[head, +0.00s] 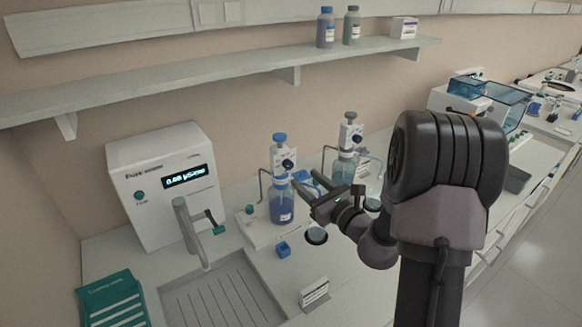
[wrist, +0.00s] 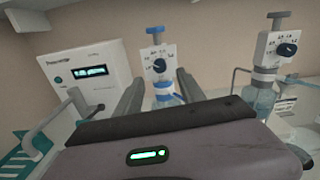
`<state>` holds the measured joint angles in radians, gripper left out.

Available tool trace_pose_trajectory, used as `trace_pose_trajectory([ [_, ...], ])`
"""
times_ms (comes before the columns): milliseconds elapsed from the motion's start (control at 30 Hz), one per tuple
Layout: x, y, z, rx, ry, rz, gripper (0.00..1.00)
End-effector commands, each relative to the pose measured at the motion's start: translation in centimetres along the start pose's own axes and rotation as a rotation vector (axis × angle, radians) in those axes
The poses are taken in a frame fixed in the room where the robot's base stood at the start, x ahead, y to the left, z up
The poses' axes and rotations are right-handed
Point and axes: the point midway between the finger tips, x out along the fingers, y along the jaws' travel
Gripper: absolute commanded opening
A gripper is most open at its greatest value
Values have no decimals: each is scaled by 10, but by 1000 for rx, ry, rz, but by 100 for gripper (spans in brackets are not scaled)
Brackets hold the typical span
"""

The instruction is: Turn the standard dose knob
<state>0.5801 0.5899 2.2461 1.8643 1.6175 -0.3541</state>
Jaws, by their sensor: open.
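Two bottle-top dispensers each carry a dark round dose knob; I cannot read which one is the standard. The blue-capped dispenser (head: 283,160) sits on a bottle of blue liquid (head: 281,207), with its knob (head: 288,164) facing front. In the wrist view this knob (wrist: 159,65) lies ahead, between and slightly above the fingertips. The grey-topped dispenser (head: 350,135) stands to the right; its knob (wrist: 287,49) shows at the right of the wrist view. My gripper (head: 308,179) is open and empty, its fingers pointing toward the blue-capped dispenser, apparently short of the knob.
A water purifier (head: 160,185) with a lit display and a tap (head: 190,225) over a sink stand left. A small blue block (head: 283,249) and a white label stand (head: 314,293) lie in front. A shelf (head: 200,88) runs above.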

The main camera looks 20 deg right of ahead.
Motion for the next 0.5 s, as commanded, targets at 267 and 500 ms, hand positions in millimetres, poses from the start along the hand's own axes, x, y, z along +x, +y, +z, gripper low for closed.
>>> trace_pose_trajectory([
  [267, 61, 1, 0, 0, -1, 1, 46],
  [500, 74, 1, 0, 1, 0, 0, 46],
])
